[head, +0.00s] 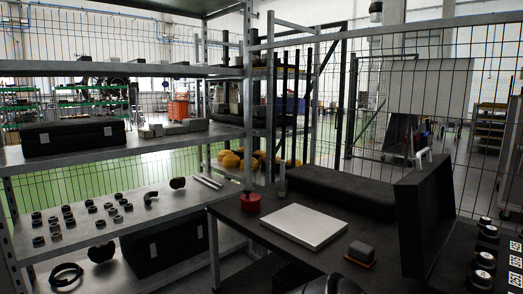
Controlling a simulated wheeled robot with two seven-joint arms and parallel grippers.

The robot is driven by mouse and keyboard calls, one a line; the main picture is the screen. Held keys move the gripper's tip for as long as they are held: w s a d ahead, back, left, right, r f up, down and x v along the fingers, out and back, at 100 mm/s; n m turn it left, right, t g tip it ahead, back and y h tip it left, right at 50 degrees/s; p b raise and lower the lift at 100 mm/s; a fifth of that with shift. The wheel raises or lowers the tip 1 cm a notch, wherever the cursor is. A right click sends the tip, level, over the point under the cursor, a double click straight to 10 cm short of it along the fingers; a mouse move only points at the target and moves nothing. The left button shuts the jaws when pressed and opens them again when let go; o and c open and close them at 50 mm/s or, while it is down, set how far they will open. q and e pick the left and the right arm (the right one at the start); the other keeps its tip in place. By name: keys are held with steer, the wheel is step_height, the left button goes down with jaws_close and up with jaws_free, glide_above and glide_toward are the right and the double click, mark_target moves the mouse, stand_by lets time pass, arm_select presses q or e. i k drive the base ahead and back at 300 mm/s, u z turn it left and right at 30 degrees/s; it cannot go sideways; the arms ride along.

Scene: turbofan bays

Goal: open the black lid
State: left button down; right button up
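A black panel that looks like a lid (424,222) stands nearly upright at the right end of the dark table, facing partly sideways. A pale handle-like piece (424,157) shows at its top edge. What it is hinged to is hard to tell. A long black case or block (335,189) lies along the back of the table; I cannot tell whether it has a separate lid. No fingertips of either gripper show. A dark rounded shape at the bottom edge may be part of my arm.
The dark table (240,222) holds a white flat plate (305,227), a red cup-like part (251,203) and a grey block on an orange base (361,254). Shelves at left hold black cases (74,136) and small rings. Round parts with marker tags (481,278) stand at right.

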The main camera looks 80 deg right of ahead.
mark_target(426, 209)
steer(key=i, duration=0.3)
steer(key=z, duration=3.9)
